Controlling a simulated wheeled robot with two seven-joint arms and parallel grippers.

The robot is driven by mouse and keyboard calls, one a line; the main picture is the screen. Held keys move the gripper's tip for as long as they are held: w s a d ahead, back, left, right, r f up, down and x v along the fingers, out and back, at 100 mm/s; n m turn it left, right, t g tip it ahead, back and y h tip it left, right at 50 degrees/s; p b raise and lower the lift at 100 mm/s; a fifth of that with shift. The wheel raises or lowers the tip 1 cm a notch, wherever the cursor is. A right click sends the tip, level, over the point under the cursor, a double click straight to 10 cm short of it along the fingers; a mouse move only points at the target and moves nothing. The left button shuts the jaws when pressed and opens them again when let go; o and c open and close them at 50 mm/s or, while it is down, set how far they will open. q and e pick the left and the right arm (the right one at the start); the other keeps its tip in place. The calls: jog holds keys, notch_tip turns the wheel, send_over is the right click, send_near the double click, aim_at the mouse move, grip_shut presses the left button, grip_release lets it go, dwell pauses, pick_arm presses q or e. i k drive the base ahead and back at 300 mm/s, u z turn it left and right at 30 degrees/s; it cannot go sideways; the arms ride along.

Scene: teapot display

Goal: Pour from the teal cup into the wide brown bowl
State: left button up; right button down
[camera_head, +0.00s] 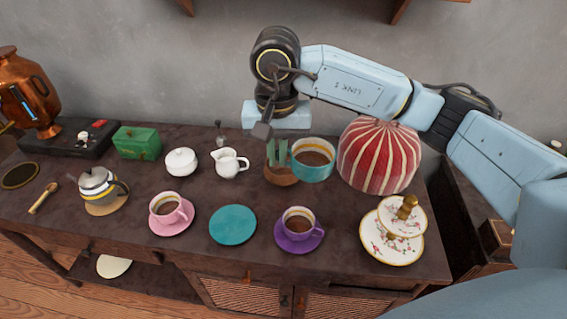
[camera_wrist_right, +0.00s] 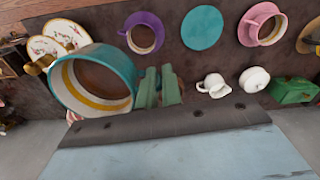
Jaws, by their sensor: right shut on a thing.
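The teal cup (camera_head: 312,173) has a white and yellow inside and holds brown liquid. My right gripper (camera_head: 277,152) is shut on it and holds it near the back of the table, roughly upright. In the right wrist view the cup (camera_wrist_right: 66,94) is large beside the green fingers (camera_wrist_right: 158,88). The wide brown bowl (camera_head: 282,176) is just below and left of the cup in the head view, partly hidden by the fingers and cup. I cannot tell how full it is. My left gripper is not in view.
A red striped cosy (camera_head: 380,156) stands close right of the cup. A white creamer (camera_head: 229,164) and sugar pot (camera_head: 181,162) stand left. The teal saucer (camera_head: 233,225) is empty, between the pink cup (camera_head: 165,206) and purple cup (camera_head: 299,223). Floral plates (camera_head: 390,248) are front right.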

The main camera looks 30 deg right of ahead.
aim_at(278, 175)
jog(key=k, duration=0.5)
jog(key=u, duration=1.15)
jog(key=i, duration=1.15)
jog(key=z, duration=1.8)
